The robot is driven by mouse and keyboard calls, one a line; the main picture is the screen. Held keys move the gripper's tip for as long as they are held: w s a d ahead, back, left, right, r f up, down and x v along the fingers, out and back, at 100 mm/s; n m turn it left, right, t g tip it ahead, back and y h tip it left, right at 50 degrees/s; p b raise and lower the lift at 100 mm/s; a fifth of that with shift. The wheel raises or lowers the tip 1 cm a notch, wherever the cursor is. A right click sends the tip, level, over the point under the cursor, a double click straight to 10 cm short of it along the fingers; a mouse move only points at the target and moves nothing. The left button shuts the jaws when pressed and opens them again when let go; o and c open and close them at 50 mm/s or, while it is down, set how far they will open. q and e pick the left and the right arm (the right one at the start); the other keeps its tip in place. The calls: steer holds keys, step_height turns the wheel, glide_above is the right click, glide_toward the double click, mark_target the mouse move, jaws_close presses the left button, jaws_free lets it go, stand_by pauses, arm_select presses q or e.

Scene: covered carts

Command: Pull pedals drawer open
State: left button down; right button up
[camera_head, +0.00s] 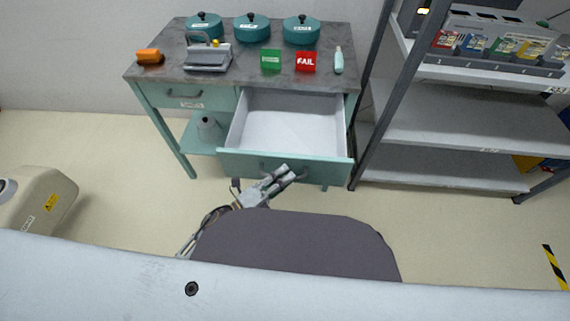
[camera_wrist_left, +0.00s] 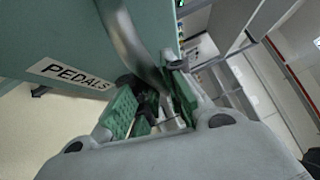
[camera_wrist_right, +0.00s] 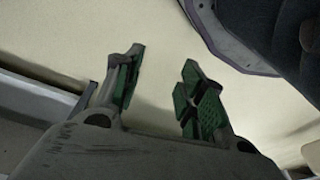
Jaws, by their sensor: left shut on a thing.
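The pedals drawer (camera_head: 285,121) is pulled well out of the right side of the green cart and looks empty inside. Its front (camera_head: 240,164) faces me, and its PEDALS label (camera_wrist_left: 68,74) shows in the left wrist view. My left gripper (camera_head: 287,174) is at the drawer front, shut on the metal drawer handle (camera_wrist_left: 125,38). The fingers partly hide the handle in the head view. My right gripper (camera_wrist_right: 160,75) shows only in the right wrist view, open and empty above the floor.
The cart top (camera_head: 175,67) holds several teal pots, a grey device, an orange object, green and red signs and a bottle. A second drawer (camera_head: 185,97) at left is closed. A grey shelf rack (camera_head: 450,124) stands close at right.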

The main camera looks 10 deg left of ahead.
arm_select(q)
steer(key=s, duration=0.3)
steer(key=shift+s, duration=0.15)
arm_select(e)
steer(key=shift+w+d+f, duration=0.15)
steer(key=shift+f, duration=0.3)
steer(key=shift+w+r, duration=0.1)
steer(key=shift+w, duration=0.05)
arm_select(q)
steer(key=c, duration=1.8)
jaws_free()
steer(key=shift+o, duration=0.2)
steer(key=shift+a, duration=0.1)
arm_select(e)
steer(key=shift+s, duration=0.4)
arm_select(q)
steer(key=shift+s, duration=0.15)
